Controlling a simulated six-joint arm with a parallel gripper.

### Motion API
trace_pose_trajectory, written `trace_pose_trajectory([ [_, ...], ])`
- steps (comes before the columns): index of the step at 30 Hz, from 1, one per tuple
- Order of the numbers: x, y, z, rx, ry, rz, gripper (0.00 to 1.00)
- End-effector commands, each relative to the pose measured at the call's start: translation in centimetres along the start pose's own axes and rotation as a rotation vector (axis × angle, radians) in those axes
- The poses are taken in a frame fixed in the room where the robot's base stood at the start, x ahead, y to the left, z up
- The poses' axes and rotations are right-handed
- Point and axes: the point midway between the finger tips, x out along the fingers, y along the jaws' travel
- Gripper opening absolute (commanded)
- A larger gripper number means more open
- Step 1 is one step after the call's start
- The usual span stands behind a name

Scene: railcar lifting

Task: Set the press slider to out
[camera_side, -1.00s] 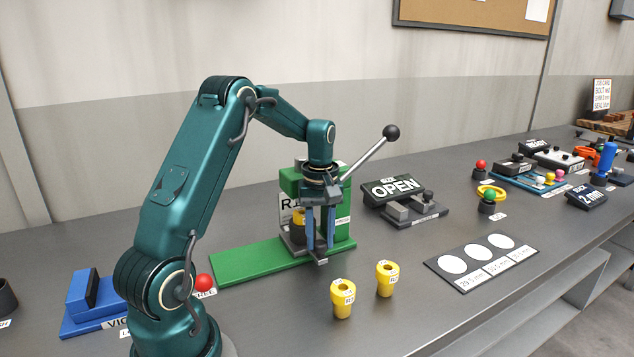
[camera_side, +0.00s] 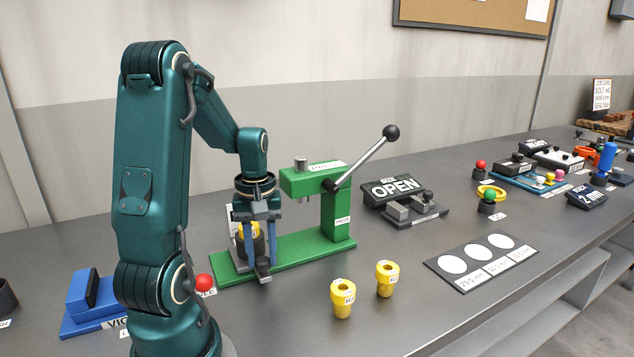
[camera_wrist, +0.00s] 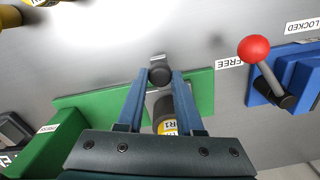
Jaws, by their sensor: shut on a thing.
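The green press (camera_side: 335,215) stands on the bench with its long green base (camera_side: 300,246) running to the left. The press slider (camera_side: 240,252) is at the left part of this base, clear of the press head. A yellow-and-dark part (camera_side: 247,231) sits on it, partly hidden by my fingers. My gripper (camera_side: 259,257) is shut on the slider's dark knob (camera_side: 263,268) at the front. In the wrist view the knob (camera_wrist: 160,76) is between my two blue fingertips, with the part (camera_wrist: 165,115) behind it.
Two yellow parts (camera_side: 342,298) (camera_side: 386,278) stand in front of the base. A blue vice (camera_side: 92,300) with a red-balled lever (camera_side: 203,283) is to the left. The press lever (camera_side: 365,160) slants up right. An OPEN sign (camera_side: 395,188) stands behind right.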

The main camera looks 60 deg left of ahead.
Motion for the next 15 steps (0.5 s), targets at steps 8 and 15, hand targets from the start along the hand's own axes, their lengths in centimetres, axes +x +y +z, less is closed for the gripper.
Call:
trace_pose_trajectory([
  [8, -0.1, -2.0, 0.3, 0.002, 0.019, 0.001, 0.0],
  [15, -0.1, -2.1, 0.5, 0.001, 0.014, -0.001, 0.0],
])
